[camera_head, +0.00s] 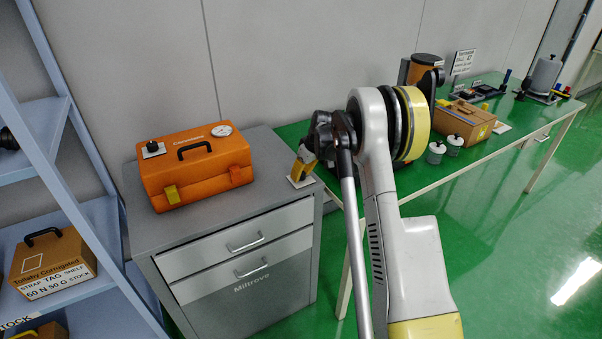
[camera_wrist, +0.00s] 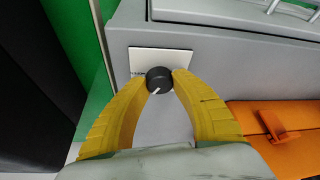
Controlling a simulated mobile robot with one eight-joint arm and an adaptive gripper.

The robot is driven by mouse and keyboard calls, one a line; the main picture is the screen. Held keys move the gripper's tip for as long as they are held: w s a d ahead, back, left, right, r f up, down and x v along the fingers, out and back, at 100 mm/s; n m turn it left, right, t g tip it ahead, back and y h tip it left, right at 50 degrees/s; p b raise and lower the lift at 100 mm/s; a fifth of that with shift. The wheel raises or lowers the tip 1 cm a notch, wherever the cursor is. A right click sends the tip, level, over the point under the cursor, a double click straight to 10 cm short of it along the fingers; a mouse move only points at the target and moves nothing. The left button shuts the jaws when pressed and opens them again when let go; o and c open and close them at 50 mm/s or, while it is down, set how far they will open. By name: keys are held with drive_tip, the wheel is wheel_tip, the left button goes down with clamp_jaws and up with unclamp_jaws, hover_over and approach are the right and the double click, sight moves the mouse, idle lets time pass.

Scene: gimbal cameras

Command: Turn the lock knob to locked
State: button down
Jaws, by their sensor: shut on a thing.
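The lock knob (camera_wrist: 160,77) is a small dark round knob with a white pointer line. It stands on a white plate (camera_wrist: 145,55) on the grey cabinet top. In the wrist view the line points down and slightly left, toward my gripper's base. My yellow gripper (camera_wrist: 160,83) is shut on the knob, one finger at each side. In the head view my gripper (camera_head: 306,163) is over the plate (camera_head: 300,182) at the cabinet's right corner, and the knob is hidden there. Any lettering on the plate is too small to read.
An orange case (camera_head: 196,172) stands on the grey cabinet (camera_head: 250,190), left of my gripper, with another dark knob (camera_head: 153,146) on a pale plate on top. A green table (camera_head: 400,176) with boxes and jars is to the right. A blue shelf (camera_head: 100,208) stands left.

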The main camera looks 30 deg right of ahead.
drive_tip(key=n+y, duration=0.1)
drive_tip(key=n, duration=0.1)
drive_tip(key=n+g+p, duration=0.1)
drive_tip(key=n, duration=0.2)
drive_tip(key=shift+n+y, duration=0.3)
drive_tip(key=shift+y, duration=0.1)
idle(0.3)
drive_tip(key=c, duration=1)
unclamp_jaws()
drive_tip(key=shift+f, duration=0.1)
drive_tip(key=shift+c, duration=0.2)
drive_tip(key=v, duration=1.2)
drive_tip(key=shift+w, duration=0.2)
